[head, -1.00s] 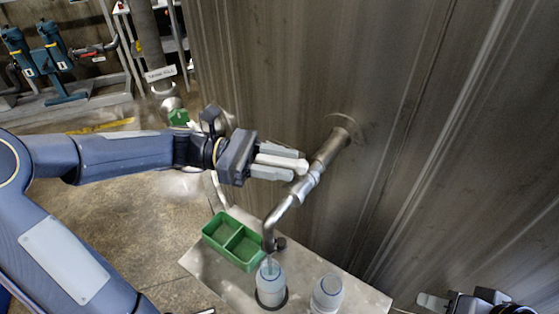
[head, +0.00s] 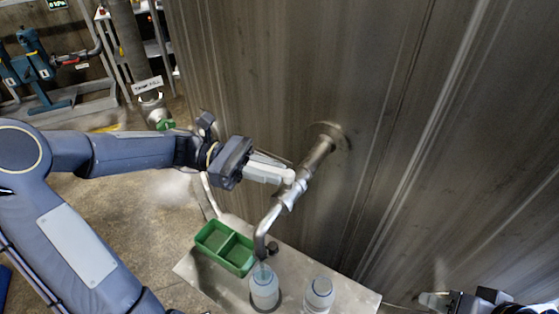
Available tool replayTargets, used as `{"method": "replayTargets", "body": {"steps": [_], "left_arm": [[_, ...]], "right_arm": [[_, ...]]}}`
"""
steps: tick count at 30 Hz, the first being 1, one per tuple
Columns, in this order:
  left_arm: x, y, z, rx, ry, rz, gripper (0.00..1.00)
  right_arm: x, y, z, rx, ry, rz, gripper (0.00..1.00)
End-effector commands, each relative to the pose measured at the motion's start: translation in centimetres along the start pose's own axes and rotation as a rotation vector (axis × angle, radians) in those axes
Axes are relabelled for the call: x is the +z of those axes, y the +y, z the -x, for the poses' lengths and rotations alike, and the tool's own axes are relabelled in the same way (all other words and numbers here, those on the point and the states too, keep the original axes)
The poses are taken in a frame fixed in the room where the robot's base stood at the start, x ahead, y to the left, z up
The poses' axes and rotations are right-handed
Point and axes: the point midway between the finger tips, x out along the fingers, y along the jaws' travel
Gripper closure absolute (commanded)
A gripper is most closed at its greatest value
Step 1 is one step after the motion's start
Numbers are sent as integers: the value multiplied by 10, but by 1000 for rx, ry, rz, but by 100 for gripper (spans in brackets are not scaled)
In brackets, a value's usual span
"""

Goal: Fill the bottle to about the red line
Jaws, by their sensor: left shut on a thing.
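A metal pipe tap (head: 268,220) comes out of the wall and bends down. A clear bluish bottle (head: 264,288) stands upright under its spout on the metal shelf (head: 205,278). My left gripper (head: 284,176) is at the valve part of the tap, shut on the tap handle, which its fingers mostly hide. A second similar bottle (head: 319,296) stands to the right, clear of the spout. I cannot make out the red line or the water level. My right gripper (head: 432,300) is at the lower right edge, away from the bottles; its jaw opening is unclear.
A green two-part tray (head: 225,248) sits on the shelf left of the bottles. The large metal wall (head: 400,120) stands behind the tap. A vertical pipe with a green part (head: 165,125) and teal machines (head: 35,60) are at the back left.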

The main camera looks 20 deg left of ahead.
Motion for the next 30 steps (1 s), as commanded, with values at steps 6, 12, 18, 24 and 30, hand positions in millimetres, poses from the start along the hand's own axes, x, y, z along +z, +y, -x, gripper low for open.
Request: {"method": "replayTargets", "body": {"steps": [6, 12, 18, 24, 30], "left_arm": [[6, 8, -2, -166, -5, -2, 100], [2, 10, -1, -228, 0, -1, 100], [1, 10, -1, -229, 0, -1, 100], [1, 9, -1, -228, 0, -1, 65], [1, 9, -1, -228, 0, 0, 62]], "right_arm": [[-12, -11, 24, 0, 0, 0, 62], [-14, -13, 28, 0, 0, 0, 62], [-14, -12, 27, 0, 0, 0, 62], [-14, -12, 27, 0, 0, 0, 62], [-14, -12, 27, 0, 0, 0, 62]]}}
